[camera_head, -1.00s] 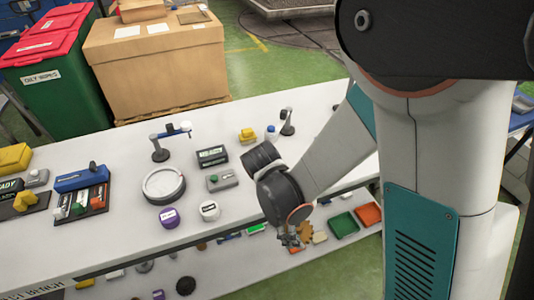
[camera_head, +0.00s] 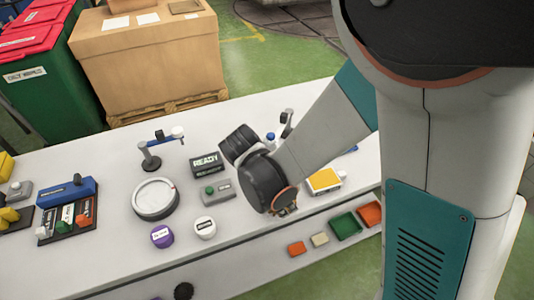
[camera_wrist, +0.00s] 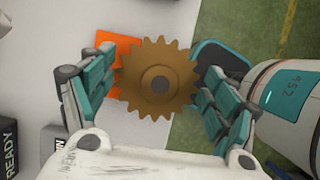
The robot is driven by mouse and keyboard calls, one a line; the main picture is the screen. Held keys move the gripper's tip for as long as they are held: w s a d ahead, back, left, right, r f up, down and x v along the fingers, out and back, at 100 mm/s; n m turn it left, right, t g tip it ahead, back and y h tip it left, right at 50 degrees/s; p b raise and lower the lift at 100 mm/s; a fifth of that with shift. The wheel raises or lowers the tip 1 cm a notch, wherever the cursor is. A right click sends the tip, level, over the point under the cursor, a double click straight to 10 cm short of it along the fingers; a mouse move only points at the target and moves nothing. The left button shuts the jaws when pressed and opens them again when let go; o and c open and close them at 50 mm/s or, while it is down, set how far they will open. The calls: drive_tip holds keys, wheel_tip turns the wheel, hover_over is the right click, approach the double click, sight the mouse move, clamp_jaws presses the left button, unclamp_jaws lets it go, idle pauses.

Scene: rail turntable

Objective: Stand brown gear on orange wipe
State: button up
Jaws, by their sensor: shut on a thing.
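My gripper (camera_wrist: 160,85) is shut on the brown gear (camera_wrist: 140,82), a toothed disc with a dark centre hole, its flat face towards the wrist camera. In the head view my gripper (camera_head: 284,210) is at the table's front edge, and the arm hides most of the gear. A flat orange patch, which looks like the orange wipe (camera_wrist: 104,42), lies on the white surface beyond the gear in the wrist view. The gear covers part of it. I cannot tell the height of the gear above it, and the wipe is not clearly seen on the tabletop in the head view.
On the white table (camera_head: 110,190) stand a round white dial (camera_head: 155,197), a READY sign (camera_head: 207,165), a grey button box (camera_head: 217,192), purple and white pucks, and a yellow-topped box (camera_head: 324,181). Green (camera_head: 345,226) and orange (camera_head: 370,214) trays sit on the lower shelf.

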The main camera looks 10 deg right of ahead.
drive_tip(key=shift+w+a, duration=0.15)
drive_tip(key=shift+w, duration=0.45)
drive_tip(key=shift+w+a, duration=0.15)
drive_tip(key=shift+w, duration=0.45)
drive_tip(key=w, duration=0.2)
drive_tip(key=shift+w+a+b, duration=0.3)
drive_tip(key=shift+w+a, duration=0.05)
drive_tip(key=shift+a, duration=0.05)
drive_tip(key=shift+w+a+f+b, duration=0.1)
drive_tip(key=shift+w+f+b, duration=0.1)
drive_tip(key=shift+f, duration=0.2)
drive_tip(key=shift+w+a+f+b, duration=0.1)
drive_tip(key=shift+w+f+b, duration=0.1)
drive_tip(key=shift+f, duration=0.15)
drive_tip(key=shift+s+d, duration=0.1)
drive_tip(key=o, duration=1.5)
drive_tip(key=shift+c, duration=0.2)
drive_tip(key=p+v, duration=0.3)
drive_tip(key=v, duration=0.9)
